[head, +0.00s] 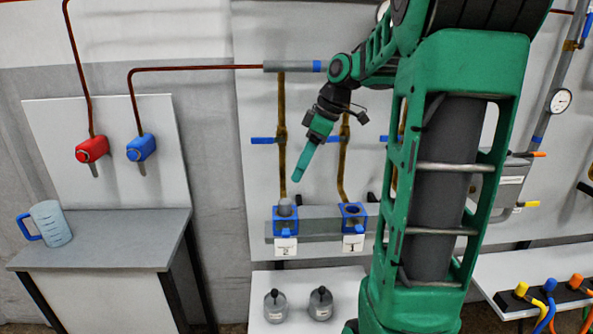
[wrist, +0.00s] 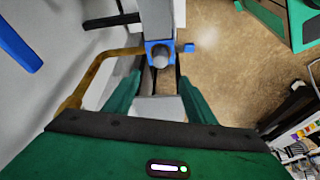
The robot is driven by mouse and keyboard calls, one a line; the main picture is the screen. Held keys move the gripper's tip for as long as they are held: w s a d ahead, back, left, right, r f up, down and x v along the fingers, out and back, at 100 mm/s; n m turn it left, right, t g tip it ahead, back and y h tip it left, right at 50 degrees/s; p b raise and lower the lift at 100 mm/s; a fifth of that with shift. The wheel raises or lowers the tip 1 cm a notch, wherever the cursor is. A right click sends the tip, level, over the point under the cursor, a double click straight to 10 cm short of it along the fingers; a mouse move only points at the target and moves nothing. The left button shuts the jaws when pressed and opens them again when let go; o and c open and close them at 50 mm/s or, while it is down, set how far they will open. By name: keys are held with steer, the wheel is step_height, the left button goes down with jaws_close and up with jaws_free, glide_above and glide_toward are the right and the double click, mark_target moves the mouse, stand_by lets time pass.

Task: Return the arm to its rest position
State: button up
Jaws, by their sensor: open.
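My green arm rises at the right of the head view and reaches left in front of the back panel. My gripper (head: 302,172) points down, in the air above and a little right of the blue holder labelled 2 (head: 285,228). A grey cylinder (head: 285,207) stands in that holder, apart from my gripper. In the wrist view my gripper (wrist: 160,88) is open, with nothing held between its green fingers. Beyond them that view shows a blue holder (wrist: 149,48) with a round grey piece (wrist: 160,60) in it.
The blue holder labelled 1 (head: 353,218) shows a dark opening. Two grey flasks (head: 298,304) stand on the white low shelf. Brown vertical pipes (head: 282,140) with blue handles run close behind my gripper. A blue jug (head: 50,224) stands on the grey table (head: 120,240) at left.

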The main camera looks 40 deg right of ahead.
stand_by(0.4)
steer(key=s+a+f+m+g+h, duration=0.1)
steer(key=s+a+f+m, duration=0.1)
steer(key=s+m, duration=0.3)
steer(key=s+a+f+m+g+h, duration=0.1)
steer(key=s+f+m, duration=0.3)
steer(key=s, duration=0.7)
steer(key=s+a+f+m+g, duration=0.1)
steer(key=s+f+m, duration=0.3)
steer(key=s, duration=0.5)
steer(key=shift+a+f+m+h, duration=0.15)
steer(key=shift+a+m+h, duration=0.25)
steer(key=shift+a+m, duration=0.45)
steer(key=shift+w, duration=0.2)
steer(key=shift+w+f, duration=0.25)
steer(key=shift+w, duration=0.25)
